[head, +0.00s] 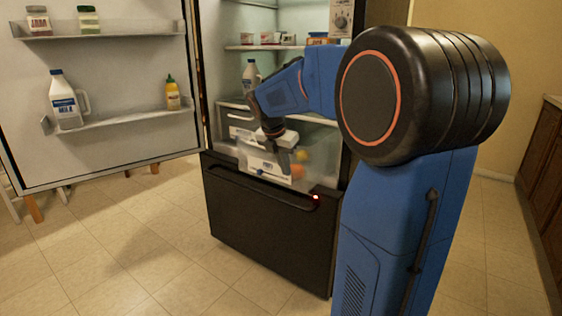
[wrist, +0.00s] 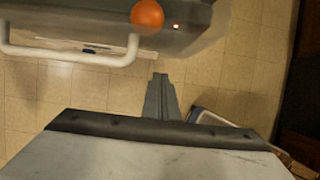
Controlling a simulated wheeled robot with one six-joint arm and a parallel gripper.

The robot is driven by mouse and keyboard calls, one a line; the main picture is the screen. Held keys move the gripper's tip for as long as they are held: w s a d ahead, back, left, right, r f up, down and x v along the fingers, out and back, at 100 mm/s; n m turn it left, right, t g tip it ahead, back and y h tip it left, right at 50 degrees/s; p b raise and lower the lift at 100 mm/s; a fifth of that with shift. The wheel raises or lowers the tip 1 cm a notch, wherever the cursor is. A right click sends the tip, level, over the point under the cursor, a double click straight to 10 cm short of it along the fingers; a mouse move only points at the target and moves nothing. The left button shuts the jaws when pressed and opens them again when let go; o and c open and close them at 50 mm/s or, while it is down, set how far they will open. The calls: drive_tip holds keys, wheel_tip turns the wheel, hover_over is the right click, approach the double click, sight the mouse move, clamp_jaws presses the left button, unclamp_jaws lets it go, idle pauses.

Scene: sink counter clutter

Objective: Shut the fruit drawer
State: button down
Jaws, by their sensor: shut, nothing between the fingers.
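The fruit drawer (head: 262,168) is a clear bin with a pale front, low in the open fridge. It appears pulled out above the black lower drawer. An orange (head: 298,171) and a yellow fruit (head: 302,155) show at its right side. In the wrist view the drawer's white bar handle (wrist: 70,57) is at the upper left, and the orange (wrist: 147,14) shows above its right end. My gripper (head: 286,168) is shut and empty, in front of the drawer. In the wrist view its fingertips (wrist: 160,77) point up, below and right of the handle, apart from it. My arm hides part of the drawer.
The fridge door (head: 100,165) stands wide open at left, holding a milk jug (head: 66,100) and a yellow bottle (head: 172,93). The black lower drawer (head: 262,235) has a long bar handle. Wooden cabinets (head: 545,160) stand at right. Tiled floor in front is clear.

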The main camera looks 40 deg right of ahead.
drive_tip(key=shift+w+d, duration=0.25)
drive_tip(key=shift+d, duration=0.45)
drive_tip(key=shift+w+d, duration=0.2)
drive_tip(key=shift+d, duration=0.45)
drive_tip(key=w+d, duration=0.4)
drive_tip(key=d, duration=0.7)
drive_tip(key=w+d, duration=0.4)
drive_tip(key=d, duration=0.8)
drive_tip(key=shift+w+r, duration=0.15)
drive_tip(key=shift+w, duration=0.05)
drive_tip(key=shift+d+r, duration=0.15)
drive_tip(key=shift+d, duration=0.05)
drive_tip(key=v, duration=1.7)
drive_tip(key=shift+a, duration=0.3)
